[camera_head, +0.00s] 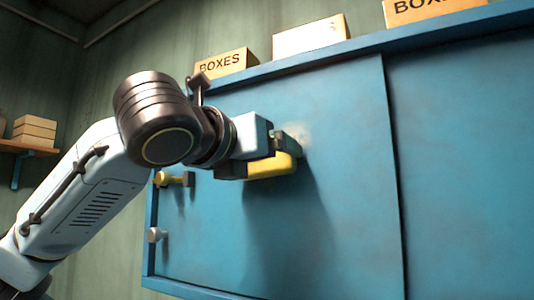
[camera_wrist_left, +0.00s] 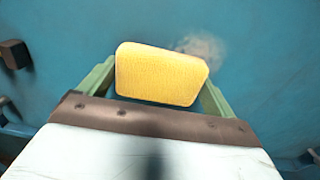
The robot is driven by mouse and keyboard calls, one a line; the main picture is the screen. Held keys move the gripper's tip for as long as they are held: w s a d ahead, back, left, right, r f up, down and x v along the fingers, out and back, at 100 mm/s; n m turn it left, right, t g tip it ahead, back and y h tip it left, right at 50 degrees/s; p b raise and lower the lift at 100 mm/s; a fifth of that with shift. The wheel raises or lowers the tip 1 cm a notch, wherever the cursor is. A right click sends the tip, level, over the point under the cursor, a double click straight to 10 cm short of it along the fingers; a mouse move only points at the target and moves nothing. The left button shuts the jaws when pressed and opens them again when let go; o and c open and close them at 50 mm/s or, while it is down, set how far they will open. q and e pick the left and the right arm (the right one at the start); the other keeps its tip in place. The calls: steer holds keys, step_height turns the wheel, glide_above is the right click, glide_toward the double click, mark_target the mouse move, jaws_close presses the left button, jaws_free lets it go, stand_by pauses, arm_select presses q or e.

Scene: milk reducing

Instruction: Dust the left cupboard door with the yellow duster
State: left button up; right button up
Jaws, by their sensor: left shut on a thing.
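The yellow duster (camera_head: 270,166) is held in my left gripper (camera_head: 283,150), at the upper part of the left cupboard door (camera_head: 345,190). In the left wrist view the duster (camera_wrist_left: 160,74) sits between the two green fingers of the left gripper (camera_wrist_left: 158,85), which are shut on it. The door is blue. A pale dusty patch (camera_wrist_left: 203,46) on it shows just beyond the duster's upper right edge; in the head view the patch (camera_head: 299,133) is beside the fingertips. I cannot tell whether the duster touches the door. My right gripper is not in view.
Boxes (camera_head: 226,63) stand on top of the blue cupboard. A yellow-tipped knob (camera_head: 172,180) and a pale knob (camera_head: 155,235) stick out at the cupboard's left side. A wall shelf (camera_head: 28,149) with stacked boxes is at far left. The lower door face is clear.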

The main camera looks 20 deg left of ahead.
arm_select(q)
steer(key=shift+w+a, duration=0.15)
steer(key=shift+a, duration=0.7)
steer(key=shift+w+a, duration=0.15)
steer(key=shift+a, duration=0.65)
steer(key=shift+r, duration=0.8)
steer(key=shift+s+d, duration=0.35)
steer(key=shift+d, duration=1.95)
steer(key=shift+s+d, duration=0.3)
steer(key=shift+d, duration=2)
steer(key=shift+s+d, duration=0.35)
steer(key=shift+d, duration=1.95)
steer(key=b, duration=0.1)
glide_toward(332, 142)
steer(key=shift+w, duration=0.3)
steer(key=shift+s+a+b, duration=0.2)
steer(key=shift+s+b, duration=0.15)
steer(key=shift+s, duration=1.15)
